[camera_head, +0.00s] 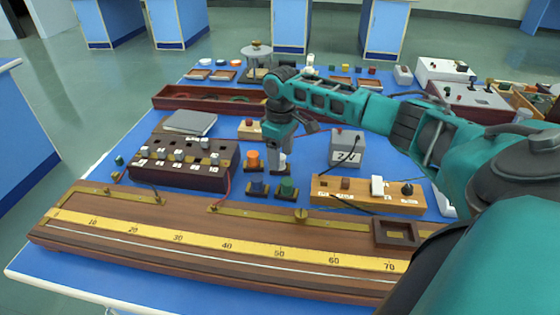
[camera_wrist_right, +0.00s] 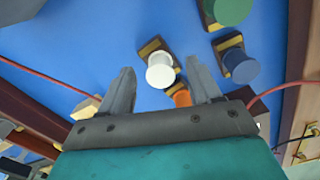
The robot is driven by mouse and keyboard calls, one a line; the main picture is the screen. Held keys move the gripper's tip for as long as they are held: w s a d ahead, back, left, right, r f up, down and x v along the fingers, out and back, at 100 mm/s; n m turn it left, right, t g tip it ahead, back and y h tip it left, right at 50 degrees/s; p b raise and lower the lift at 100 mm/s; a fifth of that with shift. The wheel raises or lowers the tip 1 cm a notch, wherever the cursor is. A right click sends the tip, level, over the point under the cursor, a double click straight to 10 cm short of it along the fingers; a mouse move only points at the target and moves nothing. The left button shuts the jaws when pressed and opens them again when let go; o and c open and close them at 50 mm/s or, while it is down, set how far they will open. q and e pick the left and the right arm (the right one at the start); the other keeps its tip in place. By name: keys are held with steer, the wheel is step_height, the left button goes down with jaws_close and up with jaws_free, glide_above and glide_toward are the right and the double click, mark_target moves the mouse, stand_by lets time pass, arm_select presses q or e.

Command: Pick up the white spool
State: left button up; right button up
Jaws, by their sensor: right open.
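The white spool (camera_wrist_right: 160,72) stands on a small dark base with a yellowish strip, seen from above in the right wrist view. It also shows in the head view (camera_head: 280,161), partly hidden under my right gripper. My right gripper (camera_wrist_right: 160,65) is open and empty, pointing down. In the right wrist view the spool appears between its two fingertips, with blue surface showing on both sides. How far the fingertips are above the spool I cannot tell. My left gripper is in neither view.
An orange spool (camera_head: 253,159), a blue spool (camera_head: 257,188) and a green spool (camera_head: 287,188) stand close by. A dark switch box (camera_head: 180,181) is left, a grey meter (camera_head: 346,148) right, and a long scale board (camera_head: 200,262) in front.

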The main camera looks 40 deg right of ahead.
steer(key=shift+f, duration=0.9)
steer(key=shift+c, duration=0.2)
steer(key=c, duration=1.1)
